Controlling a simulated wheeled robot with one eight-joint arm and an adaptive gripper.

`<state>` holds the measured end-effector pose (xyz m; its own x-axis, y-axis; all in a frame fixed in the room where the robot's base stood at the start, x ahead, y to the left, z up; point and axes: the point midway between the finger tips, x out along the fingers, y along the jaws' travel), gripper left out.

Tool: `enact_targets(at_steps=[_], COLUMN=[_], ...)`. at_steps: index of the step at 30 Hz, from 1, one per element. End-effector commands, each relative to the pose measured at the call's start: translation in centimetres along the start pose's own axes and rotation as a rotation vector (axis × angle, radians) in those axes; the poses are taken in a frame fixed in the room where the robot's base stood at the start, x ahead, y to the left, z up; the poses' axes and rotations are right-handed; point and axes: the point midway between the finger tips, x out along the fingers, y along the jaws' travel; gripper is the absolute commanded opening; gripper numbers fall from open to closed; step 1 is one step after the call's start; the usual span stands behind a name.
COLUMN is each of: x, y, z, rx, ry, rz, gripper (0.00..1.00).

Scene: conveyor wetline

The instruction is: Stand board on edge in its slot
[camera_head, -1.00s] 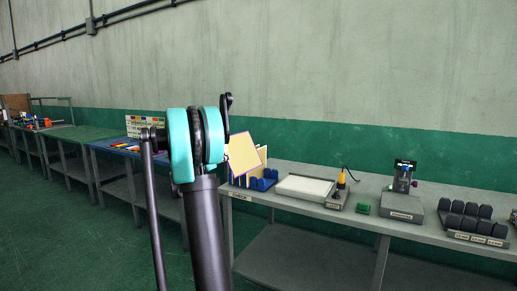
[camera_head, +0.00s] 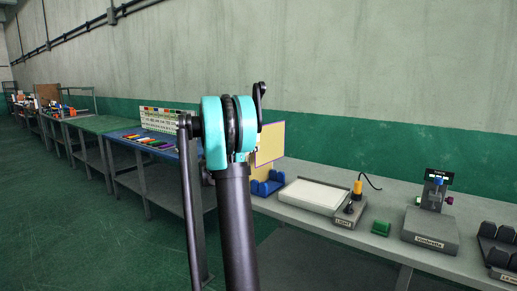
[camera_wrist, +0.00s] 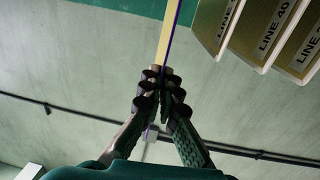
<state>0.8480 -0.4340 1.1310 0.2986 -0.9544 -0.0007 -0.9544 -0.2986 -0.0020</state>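The board is tan with a purple edge (camera_head: 272,142) and shows to the right of my arm in the head view, above the blue slotted rack (camera_head: 272,184). In the wrist view the board (camera_wrist: 168,35) is seen nearly edge-on, running up from between my fingertips. My gripper (camera_wrist: 161,88) is closed on it. The gripper is hidden behind my arm in the head view. Other boards marked "LINE" (camera_wrist: 268,28) stand to the right of the held board in the wrist view. I cannot tell whether the held board touches the rack.
A white tray (camera_head: 313,194) lies right of the rack, followed by a light-labelled base (camera_head: 348,213), a green block (camera_head: 381,228) and a grey device (camera_head: 430,229). A blue table (camera_head: 125,140) with coloured items stands to the left. The wall (camera_head: 340,60) runs behind.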

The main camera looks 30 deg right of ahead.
Motion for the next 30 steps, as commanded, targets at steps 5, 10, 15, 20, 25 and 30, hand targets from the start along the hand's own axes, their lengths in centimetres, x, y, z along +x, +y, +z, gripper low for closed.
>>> enact_targets(at_steps=[5,10,15,20,25,30], x=[0.0,0.0,0.0,0.0,0.0,0.0], y=[0.0,0.0,0.0,0.0,0.0,0.0], z=[1.1,2.7,4.2,5.3,6.0,6.2], rx=[-0.001,-0.002,-0.002,-0.002,-0.002,-0.002], ry=[0.0,0.0,0.0,0.0,0.001,0.0], rz=[0.0,0.0,0.0,0.0,0.0,0.0], gripper=[0.0,0.0,0.0,0.0,0.0,0.0])
